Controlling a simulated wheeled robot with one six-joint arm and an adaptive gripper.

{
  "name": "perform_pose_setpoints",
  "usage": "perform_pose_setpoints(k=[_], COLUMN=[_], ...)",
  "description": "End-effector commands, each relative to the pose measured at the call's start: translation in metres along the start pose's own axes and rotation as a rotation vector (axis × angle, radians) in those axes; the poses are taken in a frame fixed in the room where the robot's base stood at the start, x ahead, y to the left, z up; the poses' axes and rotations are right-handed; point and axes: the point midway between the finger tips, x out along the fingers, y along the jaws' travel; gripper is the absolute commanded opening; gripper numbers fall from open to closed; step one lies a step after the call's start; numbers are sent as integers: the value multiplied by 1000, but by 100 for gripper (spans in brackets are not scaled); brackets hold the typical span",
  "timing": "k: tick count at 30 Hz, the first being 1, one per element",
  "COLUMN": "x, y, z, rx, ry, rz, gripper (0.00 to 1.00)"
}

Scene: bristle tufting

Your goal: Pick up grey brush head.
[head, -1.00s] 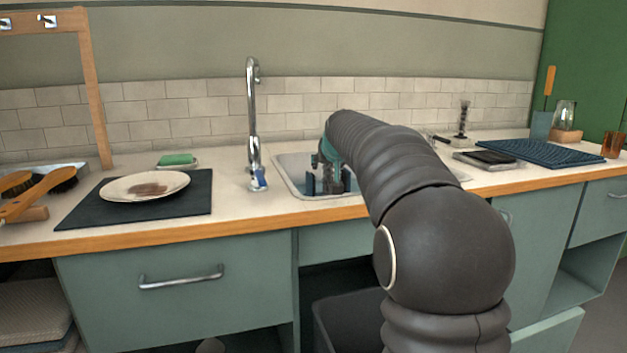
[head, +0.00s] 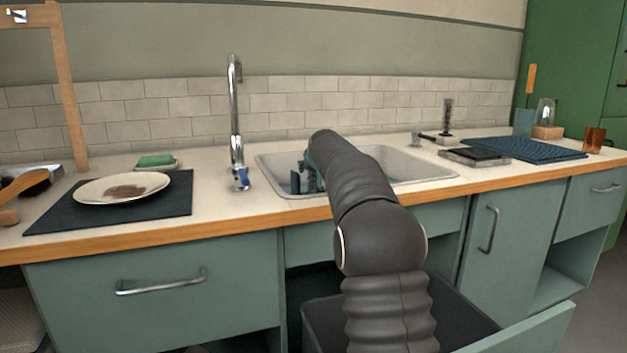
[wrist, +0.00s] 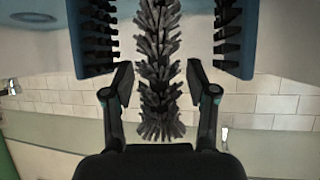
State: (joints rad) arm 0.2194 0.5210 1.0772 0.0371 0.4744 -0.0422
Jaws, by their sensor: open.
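The grey brush head (wrist: 158,65), a column of grey bristles, stands in the middle of the wrist view between my gripper's fingers. My gripper (wrist: 159,78) is open, with one finger on each side of the bristles and a visible gap to each. Blue panels with black bristles flank it, one on the left (wrist: 40,40) and one on the right (wrist: 268,40). My arm hides the brush head there.
The sink (head: 405,162) surrounds my gripper, with the faucet (head: 236,125) to its left. A plate (head: 122,188) lies on a dark mat (head: 60,217).

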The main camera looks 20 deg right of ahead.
Motion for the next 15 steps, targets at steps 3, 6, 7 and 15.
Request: perform_pose_setpoints(k=[3,6,7,15], x=[11,15,16,15], y=[0,0,0,0], z=[-2,-1,-1,-1], rx=[0,0,0,0], ry=[2,1,1,1], rz=[0,0,0,0], gripper=[58,58,58,40])
